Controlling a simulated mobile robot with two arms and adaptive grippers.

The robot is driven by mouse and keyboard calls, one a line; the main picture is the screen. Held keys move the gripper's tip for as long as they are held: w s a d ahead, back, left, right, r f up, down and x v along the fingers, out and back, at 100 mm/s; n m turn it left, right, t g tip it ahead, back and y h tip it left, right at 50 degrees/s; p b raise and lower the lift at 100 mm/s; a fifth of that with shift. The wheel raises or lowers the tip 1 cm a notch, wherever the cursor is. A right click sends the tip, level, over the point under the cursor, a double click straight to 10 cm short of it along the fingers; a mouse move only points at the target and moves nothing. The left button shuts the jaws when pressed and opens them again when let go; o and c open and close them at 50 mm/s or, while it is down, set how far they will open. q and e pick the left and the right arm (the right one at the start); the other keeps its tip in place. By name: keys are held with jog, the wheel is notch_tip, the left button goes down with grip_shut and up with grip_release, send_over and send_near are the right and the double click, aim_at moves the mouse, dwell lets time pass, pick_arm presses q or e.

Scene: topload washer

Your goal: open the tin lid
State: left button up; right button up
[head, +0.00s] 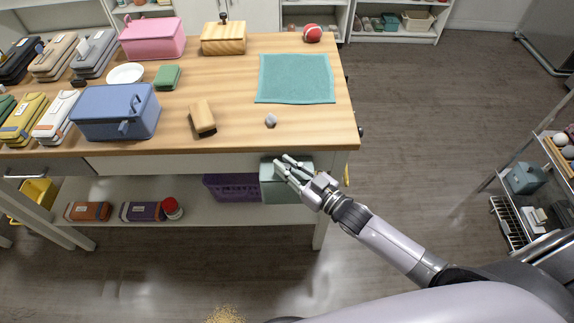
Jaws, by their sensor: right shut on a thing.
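A grey-green tin (271,190) stands below the front edge of the wooden table, at the right end of the lower shelf. My right gripper (288,168) is at the tin's upper front, with its fingers over the lid area. It is shut on the tin, seemingly near its lid, but the fingers hide the exact contact. I cannot tell whether the lid is raised. My left gripper is not in view.
The table (225,135) above holds a blue box (112,112), a pink box (152,40), a wooden box (223,39) and a teal cloth (295,78). A purple basket (232,187) stands left of the tin. Open floor (430,130) lies right.

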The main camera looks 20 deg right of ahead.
grip_shut()
jog(key=shift+a, duration=0.1)
jog(key=w+a, duration=0.2)
jog(key=a, duration=0.7)
jog(key=shift+w+a+b, duration=0.2)
jog(key=shift+w+b, duration=0.15)
jog(key=shift+b, duration=0.1)
jog(key=o, duration=0.8)
grip_release()
jog(key=shift+s+d, duration=0.1)
